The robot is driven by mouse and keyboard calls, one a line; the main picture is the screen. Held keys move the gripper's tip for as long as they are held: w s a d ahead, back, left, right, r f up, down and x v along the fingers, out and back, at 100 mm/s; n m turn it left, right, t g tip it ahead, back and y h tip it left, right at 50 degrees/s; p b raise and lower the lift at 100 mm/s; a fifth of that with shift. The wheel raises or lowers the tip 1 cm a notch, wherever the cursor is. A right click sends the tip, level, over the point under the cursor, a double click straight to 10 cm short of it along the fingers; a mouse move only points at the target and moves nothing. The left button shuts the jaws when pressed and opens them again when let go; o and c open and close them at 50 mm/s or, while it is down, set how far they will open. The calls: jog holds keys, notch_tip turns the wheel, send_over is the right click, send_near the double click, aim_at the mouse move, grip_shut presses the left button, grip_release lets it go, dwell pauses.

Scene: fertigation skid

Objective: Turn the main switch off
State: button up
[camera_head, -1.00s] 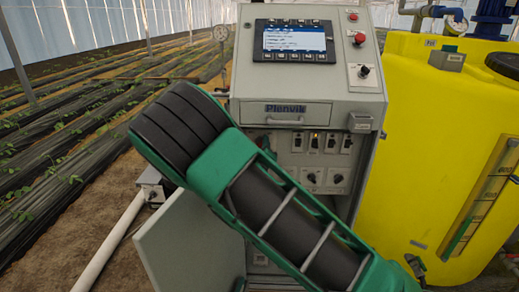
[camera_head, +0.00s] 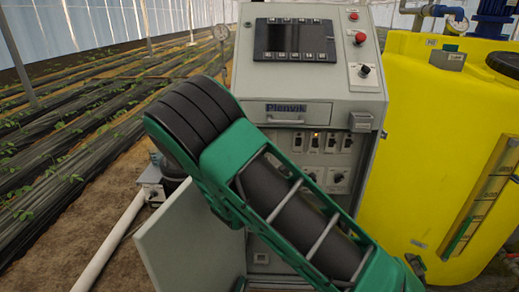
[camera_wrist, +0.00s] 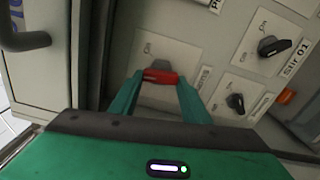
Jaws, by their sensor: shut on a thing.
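The main switch (camera_wrist: 160,76) has a red handle on a pale square plate (camera_wrist: 180,55), in the upper middle of the wrist view. My gripper (camera_wrist: 158,82) has its two green fingers shut on this red handle, one on each side. The handle lies roughly level across the wrist picture. The label beside it is partly hidden by a finger. In the head view my arm covers the switch and my gripper. The control cabinet (camera_head: 300,85) stands in the middle of the head view, and its display (camera_head: 294,40) is dark.
Black rotary knobs (camera_wrist: 274,46) (camera_wrist: 236,102) sit right of the switch. An open cabinet door (camera_head: 190,245) stands at lower left. A yellow tank (camera_head: 435,150) stands close on the right. A white pipe (camera_head: 108,245) runs along the ground at left.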

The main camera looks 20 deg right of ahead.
jog(key=shift+a+f+n, duration=0.1)
jog(key=shift+f+n, duration=0.15)
jog(key=shift+n, duration=1.6)
jog(key=shift+a+f+n, duration=0.1)
jog(key=shift+f+n, duration=0.1)
jog(key=shift+n, duration=1.65)
jog(key=shift+s+d, duration=0.1)
jog(key=o, duration=1)
jog(key=shift+o, duration=0.2)
jog(key=shift+r, duration=0.1)
jog(key=v, duration=1)
jog(key=shift+s, duration=0.25)
